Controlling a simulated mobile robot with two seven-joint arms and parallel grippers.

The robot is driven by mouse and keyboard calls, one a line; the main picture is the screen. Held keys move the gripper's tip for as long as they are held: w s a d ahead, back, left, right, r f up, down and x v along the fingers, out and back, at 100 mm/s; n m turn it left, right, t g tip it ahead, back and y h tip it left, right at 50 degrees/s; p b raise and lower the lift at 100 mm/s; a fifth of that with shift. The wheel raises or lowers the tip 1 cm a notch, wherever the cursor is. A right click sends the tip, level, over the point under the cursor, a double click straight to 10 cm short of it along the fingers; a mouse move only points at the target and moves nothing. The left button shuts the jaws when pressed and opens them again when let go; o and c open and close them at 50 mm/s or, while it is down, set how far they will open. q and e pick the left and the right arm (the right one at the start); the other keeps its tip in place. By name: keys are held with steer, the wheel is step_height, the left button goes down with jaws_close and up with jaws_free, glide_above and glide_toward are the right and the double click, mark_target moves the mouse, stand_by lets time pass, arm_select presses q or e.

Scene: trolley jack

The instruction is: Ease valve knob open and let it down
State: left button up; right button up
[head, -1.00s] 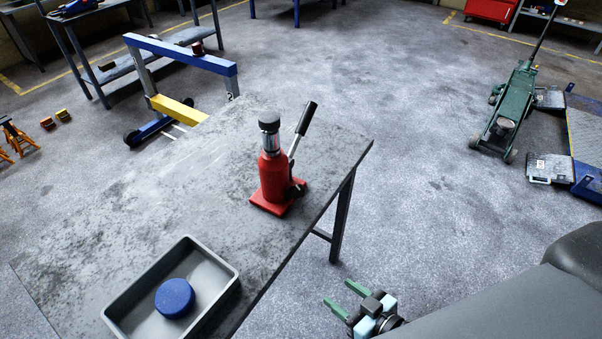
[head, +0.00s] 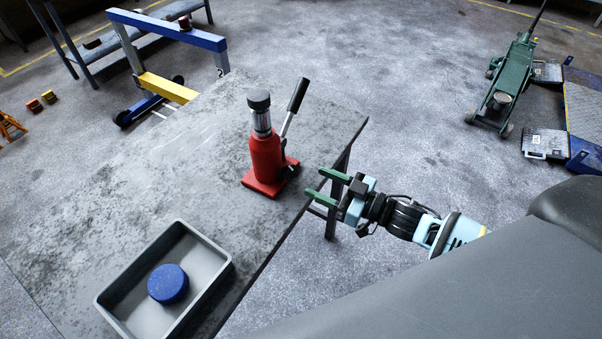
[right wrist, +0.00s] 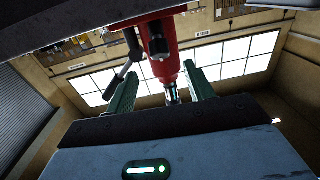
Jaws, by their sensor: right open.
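A red bottle jack (head: 265,160) stands upright on the grey table, its chrome ram raised under a dark cap (head: 258,99). Its lever (head: 294,105) slants up to the right. Dark fittings (head: 291,167) show low on the jack's right side; I cannot tell the valve knob among them. My right gripper (head: 316,182) is open and empty at the table's right edge, fingers pointing at the jack, apart from it. In the right wrist view the jack (right wrist: 165,60) appears upside down beyond the open green fingers. My left gripper is not in view.
A grey tray (head: 218,272) holding a blue round object (head: 168,284) sits at the table's near end. A green trolley jack (head: 510,85) stands on the floor at the right. A blue and yellow frame (head: 165,88) stands behind the table.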

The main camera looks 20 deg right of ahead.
mark_target(294, 172)
steer(key=x, duration=0.6)
steer(key=c, duration=1)
